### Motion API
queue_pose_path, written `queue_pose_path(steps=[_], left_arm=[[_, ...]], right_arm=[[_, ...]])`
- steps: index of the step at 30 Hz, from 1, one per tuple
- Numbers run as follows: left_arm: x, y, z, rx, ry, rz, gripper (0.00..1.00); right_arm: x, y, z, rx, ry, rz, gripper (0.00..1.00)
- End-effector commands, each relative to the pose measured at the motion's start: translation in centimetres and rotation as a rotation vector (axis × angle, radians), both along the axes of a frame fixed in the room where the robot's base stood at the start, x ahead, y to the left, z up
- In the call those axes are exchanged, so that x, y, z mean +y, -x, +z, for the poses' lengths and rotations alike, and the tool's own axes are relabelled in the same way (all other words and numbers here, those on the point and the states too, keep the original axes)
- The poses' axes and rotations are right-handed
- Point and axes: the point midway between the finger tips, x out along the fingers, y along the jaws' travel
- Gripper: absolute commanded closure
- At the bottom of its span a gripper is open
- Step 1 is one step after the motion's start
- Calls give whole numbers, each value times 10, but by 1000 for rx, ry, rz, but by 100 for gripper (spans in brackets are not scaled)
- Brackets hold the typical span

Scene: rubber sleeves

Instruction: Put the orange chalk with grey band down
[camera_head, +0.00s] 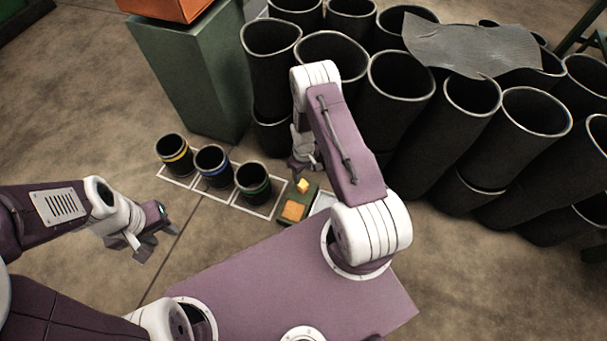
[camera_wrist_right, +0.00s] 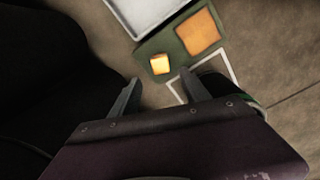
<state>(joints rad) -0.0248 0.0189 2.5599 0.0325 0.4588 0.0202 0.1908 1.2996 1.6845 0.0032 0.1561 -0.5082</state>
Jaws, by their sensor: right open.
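My right gripper (camera_wrist_right: 160,82) is open, with nothing seen between its fingers. In the head view the right gripper (camera_head: 303,163) is over the far end of a small green tray (camera_head: 311,195). A small yellow-orange block (camera_head: 302,185) is on the tray, and it also shows just beyond the fingertips in the right wrist view (camera_wrist_right: 160,64). A flat orange square (camera_head: 293,210) lies beside it on the tray. No grey band can be made out, so I cannot tell whether either piece is the chalk. My left gripper (camera_head: 150,236) appears open and empty, above the floor at left.
Three black sleeves with yellow (camera_head: 174,150), blue (camera_head: 213,166) and green (camera_head: 253,182) bands stand in white-outlined squares. Many large black sleeves (camera_head: 400,90) crowd the back and right. A green pedestal (camera_head: 195,75) stands behind. The floor at left is clear.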

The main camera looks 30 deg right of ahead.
Motion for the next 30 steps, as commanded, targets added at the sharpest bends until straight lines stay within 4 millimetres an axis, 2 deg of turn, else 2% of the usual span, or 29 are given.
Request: queue_pose_path(steps=[1,6,8,11,14,15,18,21,25,27,30], left_arm=[[0,0,5,0,0,0,64],[0,0,5,0,0,0,64],[0,0,5,0,0,0,64],[0,0,5,0,0,0,64],[0,0,5,1,0,0,64],[0,0,5,0,0,0,64],[0,0,5,0,0,0,64],[0,0,5,0,0,0,64],[0,0,4,0,0,0,64],[0,0,5,0,0,0,64],[0,0,5,0,0,0,64]], right_arm=[[0,0,7,1,0,0,46],[0,0,9,1,0,0,46],[1,-2,16,-3,1,-5,46],[8,-9,55,-20,2,-34,46],[23,-5,120,-38,1,-90,46],[30,1,147,-47,-2,-117,46],[48,27,209,-67,-8,-184,46],[62,63,254,-83,-18,-248,46],[73,103,284,-94,-28,-307,46],[75,116,291,-97,-32,-325,46],[77,125,295,-97,-34,-338,46]])
